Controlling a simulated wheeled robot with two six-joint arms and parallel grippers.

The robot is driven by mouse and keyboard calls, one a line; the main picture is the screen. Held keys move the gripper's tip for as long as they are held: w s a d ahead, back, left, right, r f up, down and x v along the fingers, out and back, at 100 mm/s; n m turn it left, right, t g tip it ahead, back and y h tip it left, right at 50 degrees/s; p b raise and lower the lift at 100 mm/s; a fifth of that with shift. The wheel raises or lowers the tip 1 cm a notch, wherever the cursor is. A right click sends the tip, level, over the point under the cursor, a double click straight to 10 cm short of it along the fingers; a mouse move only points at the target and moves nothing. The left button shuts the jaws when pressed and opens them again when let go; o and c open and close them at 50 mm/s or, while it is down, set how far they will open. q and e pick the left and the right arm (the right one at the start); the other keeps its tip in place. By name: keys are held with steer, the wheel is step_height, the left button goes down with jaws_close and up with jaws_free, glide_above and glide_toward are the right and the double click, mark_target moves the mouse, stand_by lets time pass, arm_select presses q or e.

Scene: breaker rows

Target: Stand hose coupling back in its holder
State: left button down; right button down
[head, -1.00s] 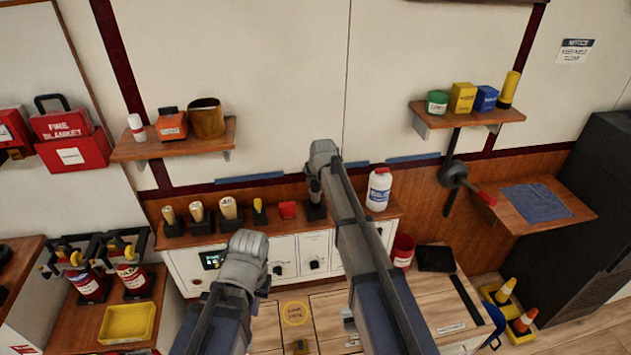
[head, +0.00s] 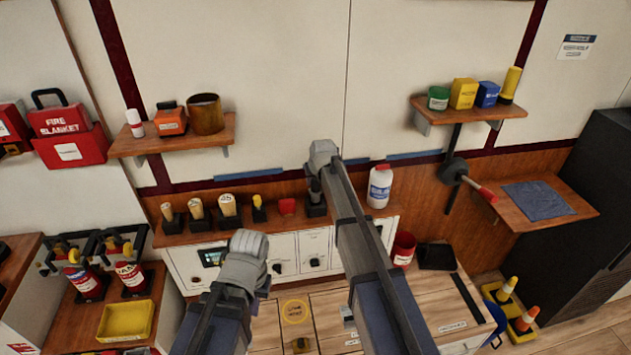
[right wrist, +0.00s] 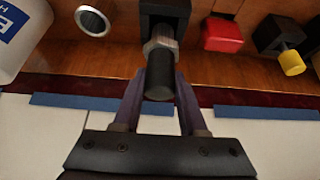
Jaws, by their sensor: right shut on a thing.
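The hose coupling (right wrist: 160,72) is a black cylinder with a grey hex collar. My right gripper (right wrist: 160,92) is shut on it, one finger on each side. Its collar end meets the black holder (right wrist: 165,15) on the wooden ledge; I cannot tell how deep it sits. In the head view the coupling (head: 315,190) looks upright, directly above the holder (head: 316,210), with my right wrist over it. My left arm's wrist (head: 246,258) is lower left, in front of the cabinet, and its fingers are hidden.
Wooden-handled tools (head: 196,208), a yellow-topped piece (head: 259,208) and a red block (head: 287,206) stand left of the holder on the ledge. A white bottle (head: 379,188) stands right of it. A shelf (head: 185,140) hangs above left.

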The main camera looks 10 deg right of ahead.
mark_target(316, 190)
steer(key=shift+f+b, duration=2.1)
steer(key=shift+f, duration=0.15)
steer(key=shift+c, duration=1.9)
jaws_free()
steer(key=p+v, duration=0.7)
steer(key=v, duration=0.1)
steer(key=s+a+f+n+g, duration=0.1)
steer(key=s+a+g, duration=0.1)
steer(key=s, duration=1)
steer(key=s+a+f+n+g+h, duration=0.1)
steer(key=s+a, duration=0.4)
steer(key=s, duration=0.7)
steer(key=s+a+f+n+g, duration=0.1)
steer(key=s+a+g, duration=0.2)
steer(key=s, duration=0.9)
steer(key=shift+s+a+n, duration=0.2)
steer(key=shift+a+n, duration=0.2)
steer(key=shift+a, duration=0.05)
